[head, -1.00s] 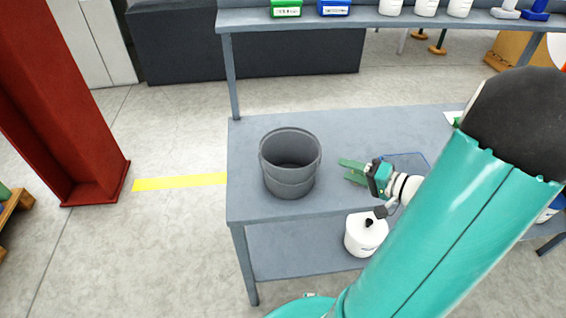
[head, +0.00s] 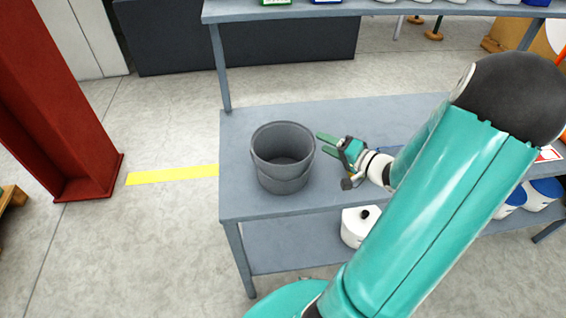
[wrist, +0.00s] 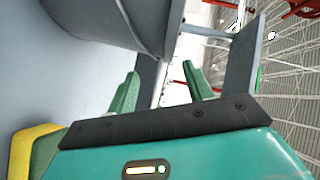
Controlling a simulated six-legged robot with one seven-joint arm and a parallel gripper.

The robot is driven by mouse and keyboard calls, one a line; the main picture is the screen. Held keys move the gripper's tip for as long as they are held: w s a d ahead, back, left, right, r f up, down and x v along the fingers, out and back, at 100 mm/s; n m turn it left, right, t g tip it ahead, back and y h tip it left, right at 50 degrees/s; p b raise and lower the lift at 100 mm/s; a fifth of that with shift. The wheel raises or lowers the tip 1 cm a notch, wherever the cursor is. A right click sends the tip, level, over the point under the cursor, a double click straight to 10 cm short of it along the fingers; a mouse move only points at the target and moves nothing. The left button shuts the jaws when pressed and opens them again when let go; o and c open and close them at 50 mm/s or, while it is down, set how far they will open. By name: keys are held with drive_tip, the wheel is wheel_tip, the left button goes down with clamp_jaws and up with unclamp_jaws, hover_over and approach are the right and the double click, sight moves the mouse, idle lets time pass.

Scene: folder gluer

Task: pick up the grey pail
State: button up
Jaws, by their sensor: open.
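The grey pail (head: 283,172) stands upright on the grey bench top, near its left end, with its open mouth up. In the wrist view its dark grey wall (wrist: 110,18) fills the upper left, close to the fingers. My gripper (head: 322,145) is open and empty, just right of the pail near its rim. Its two green fingers point left toward the pail. In the wrist view the gripper (wrist: 160,85) shows its fingers apart with nothing clearly between them. I cannot tell whether a finger touches the pail.
The bench top (head: 345,115) is clear behind the pail. An upper shelf (head: 380,10) with boxes and tubs runs above the back. A white container (head: 357,228) sits on the lower shelf. A red column (head: 60,110) stands at the left, and yellow tape (head: 172,174) marks the floor.

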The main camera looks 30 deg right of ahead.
sight(306, 134)
drive_tip(key=x, duration=0.5)
drive_tip(key=shift+w+a+r, duration=0.1)
drive_tip(key=shift+w+r, duration=0.05)
drive_tip(key=shift+w, duration=0.05)
drive_tip(key=shift+c, duration=0.4)
clamp_jaws()
idle(0.8)
